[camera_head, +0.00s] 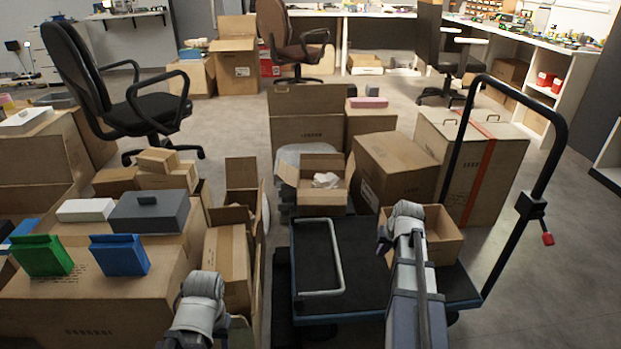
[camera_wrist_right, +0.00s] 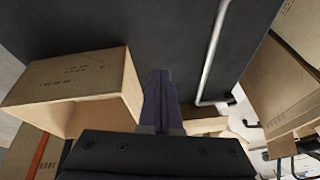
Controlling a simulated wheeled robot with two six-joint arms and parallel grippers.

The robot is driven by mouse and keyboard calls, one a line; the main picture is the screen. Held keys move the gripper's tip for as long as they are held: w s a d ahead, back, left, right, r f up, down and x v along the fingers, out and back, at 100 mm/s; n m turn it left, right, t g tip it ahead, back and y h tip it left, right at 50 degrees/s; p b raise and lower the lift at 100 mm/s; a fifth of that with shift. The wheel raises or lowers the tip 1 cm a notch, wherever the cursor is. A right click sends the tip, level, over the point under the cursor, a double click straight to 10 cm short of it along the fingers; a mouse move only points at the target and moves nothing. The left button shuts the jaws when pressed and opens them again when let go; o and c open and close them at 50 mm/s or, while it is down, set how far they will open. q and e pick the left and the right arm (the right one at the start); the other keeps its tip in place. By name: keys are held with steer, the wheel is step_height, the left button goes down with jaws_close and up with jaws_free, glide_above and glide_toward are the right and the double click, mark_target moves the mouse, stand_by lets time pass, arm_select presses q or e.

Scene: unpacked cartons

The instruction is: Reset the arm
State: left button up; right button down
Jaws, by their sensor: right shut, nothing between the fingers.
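My right arm reaches out over the blue-framed cart (camera_head: 350,255), which has a dark deck. My right gripper (camera_head: 384,246) points down beside the open carton (camera_head: 435,228) on the cart. In the right wrist view its fingers (camera_wrist_right: 161,98) are together with nothing between them, above the dark deck (camera_wrist_right: 130,28). The open carton (camera_wrist_right: 75,85) also shows there, to the left of the fingers. My left arm comes in at the bottom left of the head view, next to cartons. Its fingers do not show.
A pale metal bar (camera_head: 338,265) stands on the cart deck, and a black push handle (camera_head: 556,135) rises at its right. Tall cartons (camera_head: 395,165) stand behind the cart. At left, a large carton (camera_head: 100,300) bears green and blue boxes. Open floor (camera_head: 560,270) lies at right.

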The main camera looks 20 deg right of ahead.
steer(key=shift+a, duration=0.1)
steer(key=a+r+n+g+p, duration=0.1)
steer(key=a+r+n+p, duration=0.1)
steer(key=a, duration=0.5)
steer(key=a+r+n+g+p, duration=0.1)
steer(key=a+r+p, duration=0.15)
steer(key=a, duration=0.55)
steer(key=s+a+r+n+g+p, duration=0.1)
steer(key=s+a+r+n+p, duration=0.2)
steer(key=a, duration=0.5)
steer(key=s+a+r+n+g+h+p, duration=0.1)
steer(key=s+a+r+p, duration=0.2)
steer(key=s+a, duration=0.4)
steer(key=s+a+r+n+p, duration=0.2)
steer(key=s+a+n+p, duration=0.15)
steer(key=a, duration=0.55)
step_height(320, 180, up, 37)
steer(key=m+p, duration=0.1)
steer(key=p, duration=3.6)
steer(key=shift+w+r, duration=0.15)
steer(key=shift+w, duration=0.1)
